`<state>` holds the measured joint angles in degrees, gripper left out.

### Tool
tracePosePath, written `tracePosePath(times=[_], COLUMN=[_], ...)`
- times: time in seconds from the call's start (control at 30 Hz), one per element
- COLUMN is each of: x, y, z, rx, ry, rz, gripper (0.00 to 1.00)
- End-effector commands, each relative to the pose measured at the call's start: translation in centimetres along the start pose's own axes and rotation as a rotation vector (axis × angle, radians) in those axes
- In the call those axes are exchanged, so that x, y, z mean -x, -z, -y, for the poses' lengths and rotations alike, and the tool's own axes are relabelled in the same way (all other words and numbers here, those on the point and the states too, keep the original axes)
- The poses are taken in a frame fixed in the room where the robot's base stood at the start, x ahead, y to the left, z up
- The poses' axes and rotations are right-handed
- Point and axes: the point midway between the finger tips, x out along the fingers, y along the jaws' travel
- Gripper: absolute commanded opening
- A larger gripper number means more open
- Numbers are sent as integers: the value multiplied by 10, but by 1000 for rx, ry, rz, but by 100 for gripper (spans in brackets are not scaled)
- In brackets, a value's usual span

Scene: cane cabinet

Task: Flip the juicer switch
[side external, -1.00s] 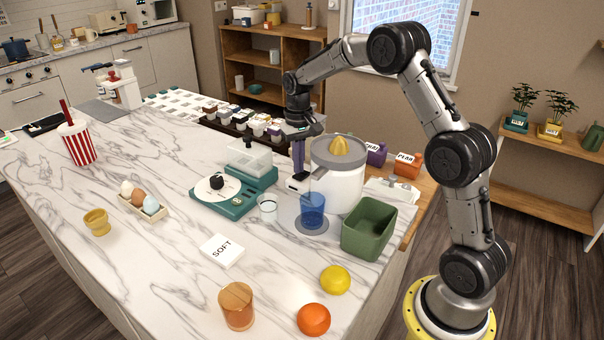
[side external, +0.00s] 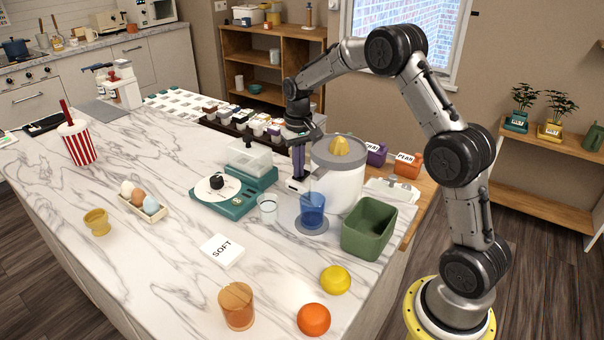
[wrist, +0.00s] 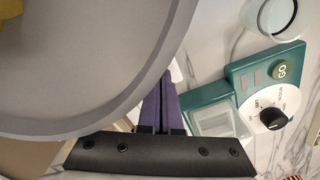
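The juicer (side external: 338,185) is a white body with a grey bowl and yellow cone on top, standing on the marble counter. A small white block (side external: 294,187) with a dark mark juts from its left side near the base; I cannot tell the switch's position. My gripper (side external: 298,178) points down beside the juicer's left wall, its purple fingertips at this block. Whether they touch it is unclear. In the wrist view the purple fingers (wrist: 163,95) lie side by side, shut with nothing visible between them.
A teal device with a dial (side external: 232,193) stands left of my gripper. A clear glass (side external: 267,206) and a blue glass (side external: 312,208) stand in front. A green bin (side external: 368,230) is at the right. Behind is a dark rack of small containers (side external: 245,125).

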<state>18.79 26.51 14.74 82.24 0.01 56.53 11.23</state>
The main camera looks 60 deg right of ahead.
Motion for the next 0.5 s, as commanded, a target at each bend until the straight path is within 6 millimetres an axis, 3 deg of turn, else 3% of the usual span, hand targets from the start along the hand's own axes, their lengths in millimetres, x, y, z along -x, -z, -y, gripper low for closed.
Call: tracePosePath(times=[0.23, 0.5], x=[2, 21], y=[0, 1], z=[0, 0], rx=[0, 0], ry=[0, 0], rz=[-1, -2], gripper=[0, 0])
